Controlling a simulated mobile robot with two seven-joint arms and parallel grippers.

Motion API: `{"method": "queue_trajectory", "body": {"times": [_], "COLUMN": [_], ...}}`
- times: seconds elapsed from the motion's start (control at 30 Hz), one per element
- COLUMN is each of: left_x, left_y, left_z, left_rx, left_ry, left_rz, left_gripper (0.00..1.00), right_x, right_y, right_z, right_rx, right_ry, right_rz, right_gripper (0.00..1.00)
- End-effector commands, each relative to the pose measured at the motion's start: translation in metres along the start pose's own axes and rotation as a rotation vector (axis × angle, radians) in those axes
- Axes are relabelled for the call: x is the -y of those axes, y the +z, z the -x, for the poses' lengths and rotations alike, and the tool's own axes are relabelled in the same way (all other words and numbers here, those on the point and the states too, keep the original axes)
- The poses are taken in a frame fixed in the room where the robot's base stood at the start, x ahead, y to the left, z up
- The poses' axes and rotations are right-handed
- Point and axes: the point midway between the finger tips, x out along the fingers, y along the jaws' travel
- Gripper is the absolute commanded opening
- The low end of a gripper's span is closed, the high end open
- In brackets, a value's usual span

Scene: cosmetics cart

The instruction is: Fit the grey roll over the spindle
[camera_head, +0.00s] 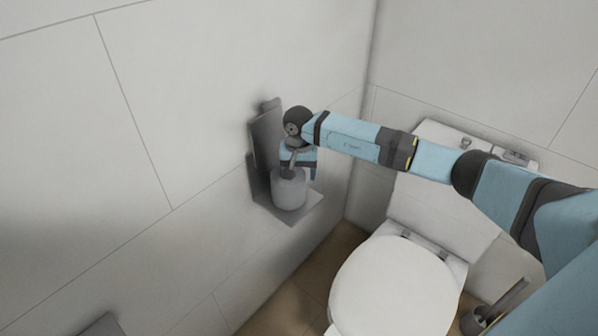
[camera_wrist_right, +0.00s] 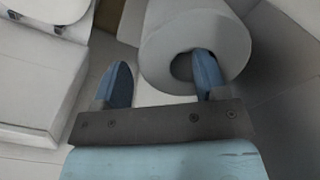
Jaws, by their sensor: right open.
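The grey roll (camera_head: 288,190) stands at the dark grey wall holder (camera_head: 267,140), above its lower ledge (camera_head: 302,213). It also shows in the right wrist view (camera_wrist_right: 165,37), with the dark hole in its end facing the camera. My right gripper (camera_head: 300,172) is open at the top of the roll. In the wrist view, one blue finger overlaps the hole and the other is outside the roll, with a gap to its side. I cannot tell how deep the first finger reaches. No spindle can be made out clearly. My left gripper is not in view.
A white toilet (camera_head: 395,285) with a closed lid stands at lower right, its tank (camera_head: 440,205) behind it. A toilet brush in a holder (camera_head: 473,320) is at the bottom right. The tiled wall left of the holder is bare.

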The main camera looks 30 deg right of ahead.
Motion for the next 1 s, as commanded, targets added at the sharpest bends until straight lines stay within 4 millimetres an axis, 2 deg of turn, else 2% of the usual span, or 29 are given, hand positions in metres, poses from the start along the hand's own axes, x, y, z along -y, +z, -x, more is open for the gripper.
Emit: {"method": "queue_trajectory", "body": {"times": [0.17, 0.27, 0.5, 0.7, 0.83, 1.0], "left_x": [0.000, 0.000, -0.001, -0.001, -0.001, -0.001], "left_y": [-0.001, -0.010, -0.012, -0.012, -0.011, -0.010], "left_z": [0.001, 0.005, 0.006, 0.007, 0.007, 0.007], "left_rx": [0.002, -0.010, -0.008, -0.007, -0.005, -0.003], "left_ry": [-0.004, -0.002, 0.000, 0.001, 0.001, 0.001], "left_rz": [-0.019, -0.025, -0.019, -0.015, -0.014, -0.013], "left_gripper": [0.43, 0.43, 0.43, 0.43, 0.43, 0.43], "right_x": [0.000, 0.000, 0.000, 0.000, 0.000, 0.000], "right_y": [0.000, -0.002, -0.001, -0.001, 0.000, 0.000], "right_z": [0.000, 0.025, 0.084, 0.120, 0.133, 0.138], "right_rx": [0.000, -0.005, -0.004, -0.002, -0.001, 0.000], "right_ry": [0.000, -0.002, -0.002, 0.000, -0.001, 0.000], "right_rz": [0.000, 0.000, 0.000, 0.001, 0.000, 0.000], "right_gripper": [0.66, 0.66, 0.66, 0.66, 0.66, 0.66]}}
